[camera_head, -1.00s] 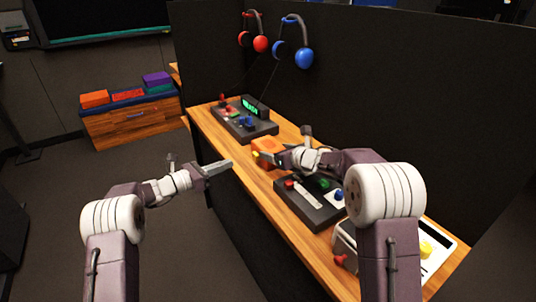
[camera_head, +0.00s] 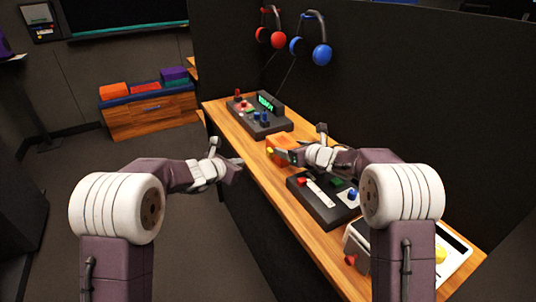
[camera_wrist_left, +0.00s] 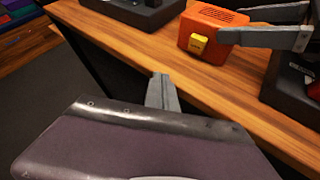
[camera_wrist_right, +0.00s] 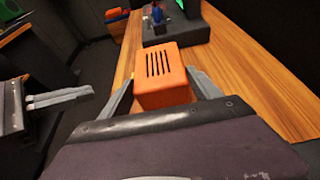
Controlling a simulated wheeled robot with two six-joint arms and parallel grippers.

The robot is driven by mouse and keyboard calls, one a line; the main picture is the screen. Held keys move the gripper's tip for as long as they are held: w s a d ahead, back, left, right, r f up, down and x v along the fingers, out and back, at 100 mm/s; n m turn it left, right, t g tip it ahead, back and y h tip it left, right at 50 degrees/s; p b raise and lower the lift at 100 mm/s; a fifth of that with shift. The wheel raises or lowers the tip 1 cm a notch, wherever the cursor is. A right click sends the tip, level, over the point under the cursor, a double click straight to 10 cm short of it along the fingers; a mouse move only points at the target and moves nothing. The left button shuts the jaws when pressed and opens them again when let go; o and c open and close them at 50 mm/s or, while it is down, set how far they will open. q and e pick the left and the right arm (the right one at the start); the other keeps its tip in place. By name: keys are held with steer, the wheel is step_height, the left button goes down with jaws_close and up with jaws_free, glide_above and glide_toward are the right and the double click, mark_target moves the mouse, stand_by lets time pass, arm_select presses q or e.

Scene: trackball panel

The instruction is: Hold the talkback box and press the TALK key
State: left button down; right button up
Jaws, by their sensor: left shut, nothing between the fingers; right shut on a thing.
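The orange talkback box (camera_head: 277,147) sits on the wooden desk, with slots on its top in the right wrist view (camera_wrist_right: 161,76). A yellow key, likely TALK (camera_wrist_left: 199,44), is on its side facing the left wrist camera; its lettering is too small to read. My right gripper (camera_head: 290,154) is shut on the box, with a finger on either side of it in the right wrist view (camera_wrist_right: 160,92). My left gripper (camera_head: 238,163) is shut and empty, off the desk's front edge and apart from the box; its closed fingertips show in the left wrist view (camera_wrist_left: 160,78).
The wooden desk (camera_head: 262,186) carries a dark panel with a green display (camera_head: 262,118) behind the box and another dark panel (camera_head: 322,208) in front of it. Red headphones (camera_head: 270,28) and blue headphones (camera_head: 312,42) hang on the dark partition. Floor is open left of the desk.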

arm_select(q)
steer(key=w+d, duration=0.1)
steer(key=d, duration=0.1)
steer(key=w+d, duration=0.1)
steer(key=d, duration=0.1)
steer(key=w+d, duration=0.1)
steer(key=d, duration=0.1)
steer(key=shift+d, duration=0.3)
steer(key=shift+w+d, duration=0.1)
stand_by(1.7)
steer(key=shift+w+d, duration=0.1)
steer(key=shift+d, duration=0.15)
steer(key=shift+w+d, duration=0.25)
steer(key=shift+d, duration=0.3)
stand_by(0.7)
steer(key=shift+s+a, duration=0.25)
steer(key=shift+a, duration=0.2)
steer(key=shift+s+a, duration=0.2)
steer(key=shift+a, duration=0.25)
steer(key=a, duration=0.1)
steer(key=s+a, duration=0.1)
steer(key=a, duration=0.1)
steer(key=s+a, duration=0.1)
steer(key=shift+a, duration=0.25)
